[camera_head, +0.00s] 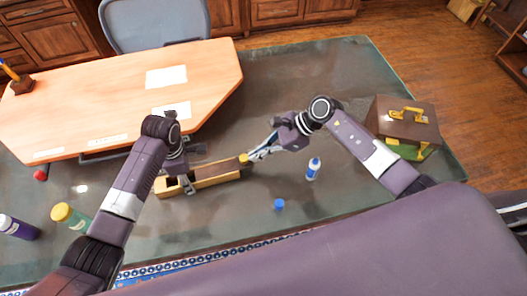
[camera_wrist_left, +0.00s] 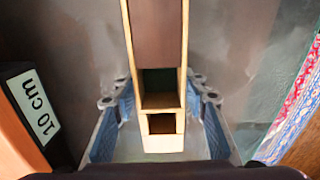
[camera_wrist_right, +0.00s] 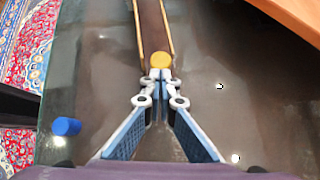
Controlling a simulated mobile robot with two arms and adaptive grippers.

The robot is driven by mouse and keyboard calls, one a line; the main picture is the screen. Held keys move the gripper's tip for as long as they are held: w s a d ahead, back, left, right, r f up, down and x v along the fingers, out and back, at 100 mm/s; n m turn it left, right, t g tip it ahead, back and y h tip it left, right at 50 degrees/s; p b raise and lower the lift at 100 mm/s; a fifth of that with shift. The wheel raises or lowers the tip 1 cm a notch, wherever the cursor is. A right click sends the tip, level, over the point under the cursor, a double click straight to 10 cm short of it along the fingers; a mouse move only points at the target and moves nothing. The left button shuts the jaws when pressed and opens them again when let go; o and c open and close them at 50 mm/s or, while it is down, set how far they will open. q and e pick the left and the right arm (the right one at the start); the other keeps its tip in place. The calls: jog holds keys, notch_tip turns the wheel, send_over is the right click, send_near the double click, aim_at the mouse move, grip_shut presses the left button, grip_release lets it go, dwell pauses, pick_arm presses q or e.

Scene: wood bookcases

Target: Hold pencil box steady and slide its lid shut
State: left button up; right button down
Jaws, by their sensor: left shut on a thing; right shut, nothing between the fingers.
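The pencil box (camera_head: 215,180) is a long, narrow wooden box on the dark glass table. Its brown sliding lid (camera_wrist_left: 158,30) covers much of it; an open gap (camera_wrist_left: 160,82) and a small square compartment (camera_wrist_left: 162,124) show at the left gripper's end. My left gripper (camera_head: 187,184) is shut on the box, with a finger on each side of that end, also seen in the left wrist view (camera_wrist_left: 160,108). A round yellow knob (camera_wrist_right: 162,60) sits at the lid's other end. My right gripper (camera_wrist_right: 160,76) is shut and empty, its tips at the knob; contact is unclear.
A blue-and-white bottle (camera_head: 314,168) and a blue cap (camera_head: 279,204) stand right of the box. A brown toolbox (camera_head: 390,119) is farther right. Yellow-capped (camera_head: 72,215) and purple (camera_head: 18,228) bottles lie left.

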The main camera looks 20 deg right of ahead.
aim_at(228, 167)
jog(key=a, duration=0.4)
jog(key=shift+a, duration=0.4)
pick_arm(q)
jog(key=shift+d, duration=0.1)
pick_arm(e)
jog(key=shift+s+a, duration=0.1)
jog(key=shift+a, duration=0.1)
jog(key=d, duration=0.4)
jog(key=shift+s+d, duration=0.25)
jog(key=shift+s, duration=0.1)
jog(key=v, duration=0.9)
jog(key=shift+d+r, duration=0.2)
jog(key=shift+r, duration=0.15)
pick_arm(q)
jog(key=o, duration=1.5)
jog(key=shift+c, duration=0.2)
